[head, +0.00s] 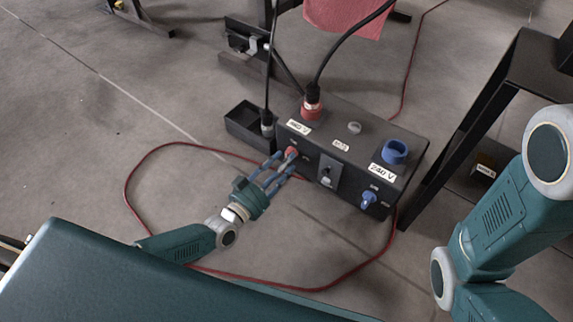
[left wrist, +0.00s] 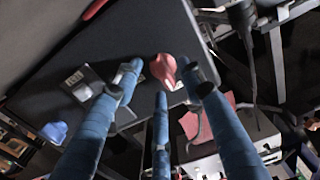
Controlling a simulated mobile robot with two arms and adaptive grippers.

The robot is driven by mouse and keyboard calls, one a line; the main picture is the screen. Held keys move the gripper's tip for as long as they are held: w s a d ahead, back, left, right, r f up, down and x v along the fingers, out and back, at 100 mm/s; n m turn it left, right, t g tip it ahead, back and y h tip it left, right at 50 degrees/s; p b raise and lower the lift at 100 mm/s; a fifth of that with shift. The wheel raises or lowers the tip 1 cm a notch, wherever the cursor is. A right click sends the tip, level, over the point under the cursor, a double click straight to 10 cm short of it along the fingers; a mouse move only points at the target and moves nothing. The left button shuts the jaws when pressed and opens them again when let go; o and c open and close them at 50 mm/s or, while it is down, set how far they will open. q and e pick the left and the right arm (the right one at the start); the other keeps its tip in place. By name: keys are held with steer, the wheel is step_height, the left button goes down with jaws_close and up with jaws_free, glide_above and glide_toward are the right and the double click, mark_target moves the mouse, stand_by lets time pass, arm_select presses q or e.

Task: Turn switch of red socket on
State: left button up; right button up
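The dark power box (head: 345,125) stands on the floor with the red socket (head: 312,110) on its top left, a plug and black cable in it. The red switch (head: 291,153) is on the front face below that socket. My left gripper (head: 283,163) is at the red switch, its blue fingers pointing at it. In the left wrist view the red switch (left wrist: 163,69) sits between the spread fingertips, with a gap on its left; contact on the right is unclear. My right arm shows at the right, but its gripper is out of view.
A blue socket (head: 396,151) and a blue switch (head: 368,200) are on the box's right side. A small black bin (head: 247,128) stands left of the box. A red cable (head: 128,180) loops on the floor. A black metal frame (head: 470,125) stands to the right.

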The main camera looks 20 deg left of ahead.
arm_select(q)
steer(key=shift+w+d, duration=0.25)
steer(key=shift+w, duration=0.4)
jaws_close()
